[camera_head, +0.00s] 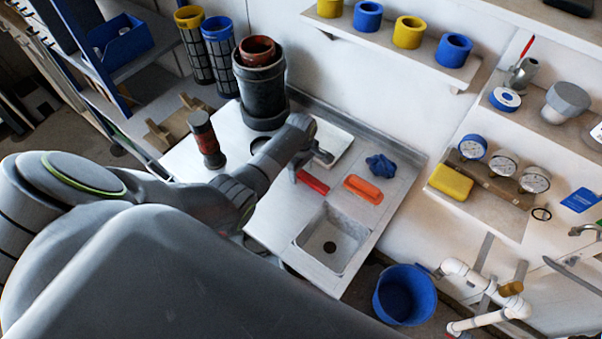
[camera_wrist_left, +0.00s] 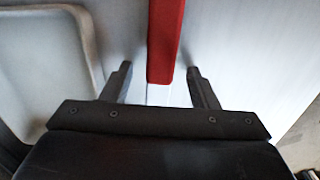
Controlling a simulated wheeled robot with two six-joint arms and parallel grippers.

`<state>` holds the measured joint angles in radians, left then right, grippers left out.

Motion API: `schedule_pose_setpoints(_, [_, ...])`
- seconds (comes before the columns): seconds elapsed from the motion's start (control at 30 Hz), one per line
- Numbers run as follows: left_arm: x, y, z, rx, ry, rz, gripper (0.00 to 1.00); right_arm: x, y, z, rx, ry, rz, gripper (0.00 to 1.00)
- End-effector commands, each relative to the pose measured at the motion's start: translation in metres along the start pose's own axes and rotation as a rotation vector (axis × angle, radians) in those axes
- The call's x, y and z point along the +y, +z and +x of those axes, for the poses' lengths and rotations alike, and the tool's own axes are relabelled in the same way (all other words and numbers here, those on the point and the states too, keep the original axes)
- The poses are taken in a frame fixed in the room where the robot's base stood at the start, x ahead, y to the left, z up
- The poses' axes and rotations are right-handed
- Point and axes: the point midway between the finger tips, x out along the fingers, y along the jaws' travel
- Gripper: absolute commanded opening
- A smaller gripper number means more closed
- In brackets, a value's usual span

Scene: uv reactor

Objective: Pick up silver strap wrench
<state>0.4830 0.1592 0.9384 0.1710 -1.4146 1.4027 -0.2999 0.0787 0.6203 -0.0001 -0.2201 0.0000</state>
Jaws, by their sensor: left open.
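A tool with a red handle (camera_head: 313,182) lies on the metal counter (camera_head: 372,220); I take it for the strap wrench, though little silver shows. In the left wrist view its red handle (camera_wrist_left: 165,40) runs down between my fingers, with a pale, shiny part (camera_wrist_left: 158,95) below. My left gripper (camera_head: 308,164) is over the counter at the tool's upper end. Its fingers (camera_wrist_left: 162,82) are open, one on each side of the tool, with gaps. The gripper hides the tool's far end in the head view. My right gripper is not in view.
An orange object (camera_head: 362,189) and a blue knobbed part (camera_head: 381,166) lie to the right. The sink (camera_head: 340,232) is in front.

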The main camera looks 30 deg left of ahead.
Motion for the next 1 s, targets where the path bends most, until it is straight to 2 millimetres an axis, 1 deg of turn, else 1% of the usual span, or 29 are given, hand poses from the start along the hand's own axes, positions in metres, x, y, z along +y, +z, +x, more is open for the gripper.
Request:
schedule_pose_setpoints(0.13, [0.0001,0.0002,-0.0002,0.0,0.0,0.0,0.53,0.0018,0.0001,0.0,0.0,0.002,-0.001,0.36])
schedule_pose_setpoints(0.53, [0.0,0.0002,-0.0002,0.0,0.0,0.0,0.01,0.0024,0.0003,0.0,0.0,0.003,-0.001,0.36])
schedule_pose_setpoints(0.83, [0.0005,0.0,-0.0018,0.0,0.001,0.0,0.0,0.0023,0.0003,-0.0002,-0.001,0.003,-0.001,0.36])
schedule_pose_setpoints(1.0, [0.0011,-0.0002,-0.01,0.0,0.003,0.0,0.0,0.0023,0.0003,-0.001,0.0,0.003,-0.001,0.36])
